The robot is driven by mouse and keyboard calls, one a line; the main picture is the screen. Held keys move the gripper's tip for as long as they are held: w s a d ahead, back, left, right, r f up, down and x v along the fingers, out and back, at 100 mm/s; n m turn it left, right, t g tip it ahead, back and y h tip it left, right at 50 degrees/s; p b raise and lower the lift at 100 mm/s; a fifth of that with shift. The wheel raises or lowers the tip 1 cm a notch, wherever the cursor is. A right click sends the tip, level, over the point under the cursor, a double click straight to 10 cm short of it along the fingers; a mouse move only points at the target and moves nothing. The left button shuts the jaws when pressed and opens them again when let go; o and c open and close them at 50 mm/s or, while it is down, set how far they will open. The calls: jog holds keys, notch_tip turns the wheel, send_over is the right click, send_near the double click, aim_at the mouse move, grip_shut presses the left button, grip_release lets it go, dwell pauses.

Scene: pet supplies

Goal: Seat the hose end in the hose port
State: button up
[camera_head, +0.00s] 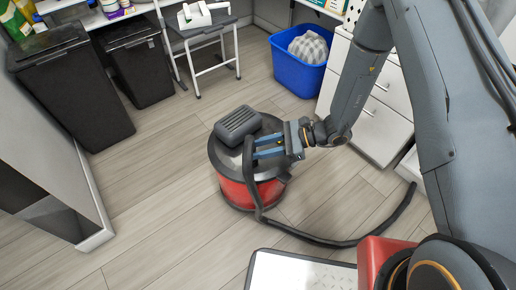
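A round canister vacuum (234,190) with a red body and dark lid stands on the floor in the middle. A black hose (310,238) rises along its front to the lid and loops right over the floor, its other end near the white drawers. My gripper (255,147), with blue fingers, points left over the lid. Its fingertips are at the hose's upper part. The fingers show a dark gap between them, but I cannot tell whether the hose end is clamped there. The hose port cannot be made out; the hose and gripper cover that part of the lid.
A blue bin (292,75) with a pale bundle stands behind, beside white drawers (379,132). Two dark bins (70,100) and a small step stool (213,60) are at the back left. A white-topped surface (290,274) is in front. Floor left of the vacuum is clear.

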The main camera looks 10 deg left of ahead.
jog(key=o, duration=1.1)
jog(key=shift+p+v, duration=0.55)
jog(key=shift+v, duration=3.35)
jog(key=shift+r, duration=0.1)
